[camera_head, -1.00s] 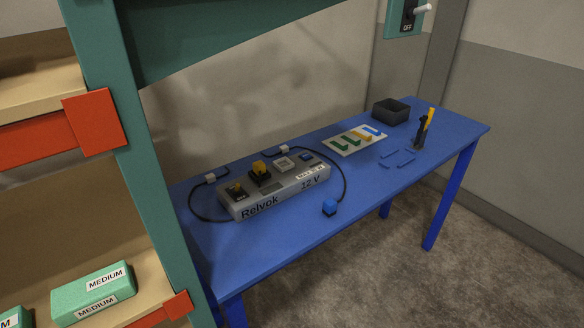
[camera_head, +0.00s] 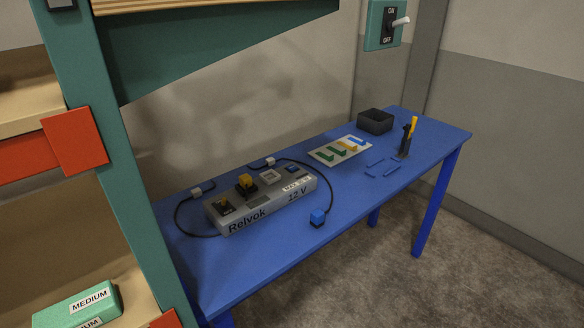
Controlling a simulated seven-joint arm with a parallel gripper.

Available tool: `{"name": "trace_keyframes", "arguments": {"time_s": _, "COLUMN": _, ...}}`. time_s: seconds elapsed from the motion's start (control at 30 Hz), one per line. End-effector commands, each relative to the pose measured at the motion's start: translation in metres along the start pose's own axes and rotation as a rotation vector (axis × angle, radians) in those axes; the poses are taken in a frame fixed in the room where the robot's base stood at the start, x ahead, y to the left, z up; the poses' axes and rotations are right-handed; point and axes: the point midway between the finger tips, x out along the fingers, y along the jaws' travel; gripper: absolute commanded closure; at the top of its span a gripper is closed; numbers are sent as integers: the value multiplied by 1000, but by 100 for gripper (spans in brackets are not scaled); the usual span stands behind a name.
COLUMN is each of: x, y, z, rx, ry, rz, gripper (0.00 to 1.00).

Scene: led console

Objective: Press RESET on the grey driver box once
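The grey driver box (camera_head: 262,206), marked "Relvok" and "12 V", lies on the blue table (camera_head: 262,250) against the wall side. Its top carries a black-and-yellow switch at the left end, a larger yellow-and-black control (camera_head: 247,185), a pale square part (camera_head: 270,177) and a small blue part (camera_head: 292,169) at the right. The RESET lettering is too small to read, so I cannot tell which part it marks. My gripper is not in view.
A green-framed shelf (camera_head: 105,150) with red brackets and a green "MEDIUM" box (camera_head: 80,304) stands close at left. On the table are a card with coloured strips (camera_head: 341,150), a black bin (camera_head: 375,121) and a yellow-black tool (camera_head: 408,138). An ON/OFF wall switch (camera_head: 387,25) hangs above.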

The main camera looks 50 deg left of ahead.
Motion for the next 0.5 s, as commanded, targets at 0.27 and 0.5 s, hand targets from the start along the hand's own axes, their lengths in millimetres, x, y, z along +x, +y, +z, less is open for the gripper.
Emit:
{"name": "trace_keyframes", "arguments": {"time_s": 0.27, "x": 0, "y": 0, "z": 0, "rx": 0, "ry": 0, "rz": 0, "gripper": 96}}
{"name": "trace_keyframes", "arguments": {"time_s": 0.5, "x": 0, "y": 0, "z": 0, "rx": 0, "ry": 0, "rz": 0, "gripper": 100}}
